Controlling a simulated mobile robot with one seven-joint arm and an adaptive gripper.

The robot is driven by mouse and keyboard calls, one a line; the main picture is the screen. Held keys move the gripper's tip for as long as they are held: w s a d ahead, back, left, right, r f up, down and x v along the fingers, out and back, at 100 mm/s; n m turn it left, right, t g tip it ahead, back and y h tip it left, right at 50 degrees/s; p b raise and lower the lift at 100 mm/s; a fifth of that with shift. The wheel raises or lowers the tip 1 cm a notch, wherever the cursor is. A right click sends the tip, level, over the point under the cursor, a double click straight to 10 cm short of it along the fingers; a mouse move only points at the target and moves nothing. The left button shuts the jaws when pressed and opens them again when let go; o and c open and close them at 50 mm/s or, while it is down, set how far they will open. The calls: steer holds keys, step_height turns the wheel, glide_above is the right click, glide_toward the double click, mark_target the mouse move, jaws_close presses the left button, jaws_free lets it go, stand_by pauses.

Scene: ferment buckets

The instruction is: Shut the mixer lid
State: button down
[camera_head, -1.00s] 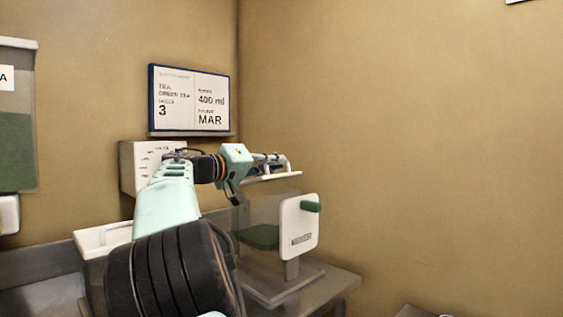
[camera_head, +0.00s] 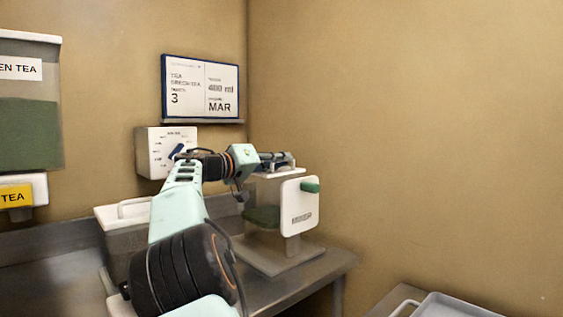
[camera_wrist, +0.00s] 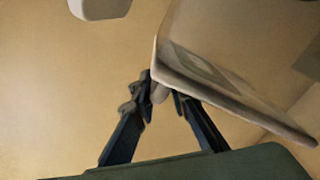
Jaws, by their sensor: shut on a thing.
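The fingers partly hide the handle.
A white-lidded container (camera_head: 122,212) stands left of the mixer on the grey counter (camera_head: 325,266). Tea dispensers (camera_head: 30,100) hang at far left. A white box (camera_head: 153,150) and a sign (camera_head: 200,88) are on the wall. A grey tray (camera_head: 445,305) is at lower right.

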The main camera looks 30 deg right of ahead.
steer(key=shift+s+d+f, duration=0.2)
steer(key=c, duration=2.4)
jaws_free()
steer(key=o, duration=0.4)
steer(key=shift+s+r, duration=0.1)
steer(key=shift+s, duration=0.05)
steer(key=shift+c, duration=0.2)
steer(key=shift+a, duration=0.15)
steer(key=shift+a, duration=0.3)
steer(key=s+a, duration=0.1)
steer(key=a, duration=1)
steer(key=shift+s+r, duration=0.15)
steer(key=shift+s, duration=0.1)
steer(key=shift+a, duration=0.1)
